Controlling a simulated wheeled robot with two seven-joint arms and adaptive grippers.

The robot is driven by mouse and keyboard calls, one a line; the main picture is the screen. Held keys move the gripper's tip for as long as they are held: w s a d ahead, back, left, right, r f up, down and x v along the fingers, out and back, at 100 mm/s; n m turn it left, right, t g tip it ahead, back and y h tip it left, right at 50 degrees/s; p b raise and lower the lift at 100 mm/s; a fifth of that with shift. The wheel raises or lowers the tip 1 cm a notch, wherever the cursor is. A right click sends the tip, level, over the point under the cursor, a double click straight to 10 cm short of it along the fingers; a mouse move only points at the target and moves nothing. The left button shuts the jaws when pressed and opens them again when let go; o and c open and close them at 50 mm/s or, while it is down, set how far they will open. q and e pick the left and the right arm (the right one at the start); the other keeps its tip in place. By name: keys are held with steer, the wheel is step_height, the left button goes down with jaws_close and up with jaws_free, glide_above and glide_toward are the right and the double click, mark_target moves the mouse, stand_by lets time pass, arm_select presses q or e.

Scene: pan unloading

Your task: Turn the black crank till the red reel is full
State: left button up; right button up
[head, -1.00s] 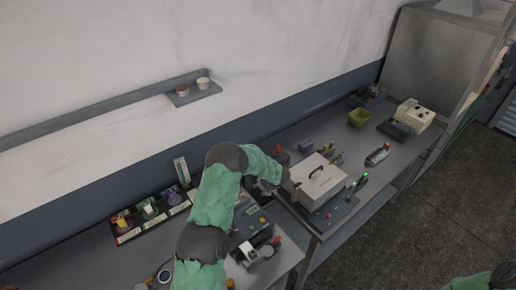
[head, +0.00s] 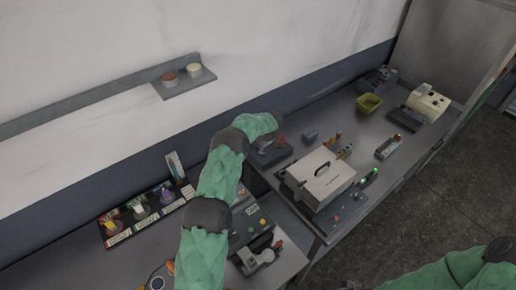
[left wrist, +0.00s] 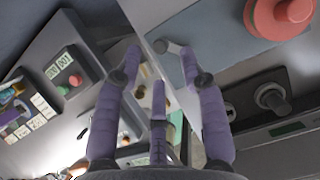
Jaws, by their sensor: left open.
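My left gripper (head: 266,143) is at the far edge of the work surface in the head view, partly hidden by its own arm. It is beside a dark block (head: 270,159) with a small red part (head: 279,140) on top. In the left wrist view, my gripper (left wrist: 150,50) is open with purple fingers spread and nothing seen between them. A round red piece (left wrist: 281,14) on a blue-grey plate is at top right, apart from the fingers; I cannot tell whether it is the reel. A dark knob (left wrist: 272,97) sits to the right. I cannot pick out the black crank for certain.
A white box (head: 320,180) with a black handle stands right of the gripper. A yellow-green bin (head: 369,104) and a cream machine (head: 427,101) are farther right. A control panel with buttons (head: 252,222) lies nearer. A wall shelf (head: 184,84) holds two small pots.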

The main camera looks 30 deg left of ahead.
arm_select(q)
steer(key=shift+x, duration=2.35)
jaws_close()
